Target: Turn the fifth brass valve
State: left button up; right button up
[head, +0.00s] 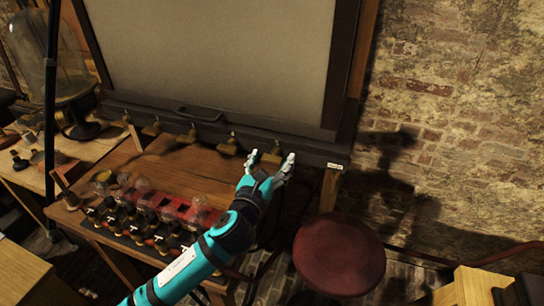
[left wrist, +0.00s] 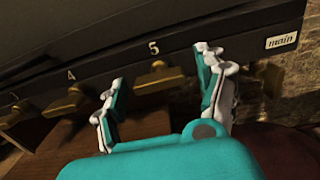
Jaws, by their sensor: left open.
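The fifth brass valve (left wrist: 160,76) sits on the dark rail under the number 5 in the left wrist view. In the head view this valve (head: 274,155) is the rightmost of the row. My left gripper (left wrist: 161,66) is open, with one finger on each side of the valve, and I see no clear contact. In the head view my left gripper (head: 271,156) reaches up to the rail from below. The fourth valve (left wrist: 66,103) is left of it, under the number 4. My right gripper is not in view.
The dark rail (head: 300,146) runs under a large framed panel (head: 215,55) and has a "main" label (left wrist: 281,41) at its right end. A wooden table (head: 165,165) holds several jars in a red rack (head: 172,207). A round red stool (head: 339,254) stands at right.

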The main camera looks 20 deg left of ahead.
pick_arm(q)
jog(key=shift+w, duration=0.35)
jog(key=c, duration=1.2)
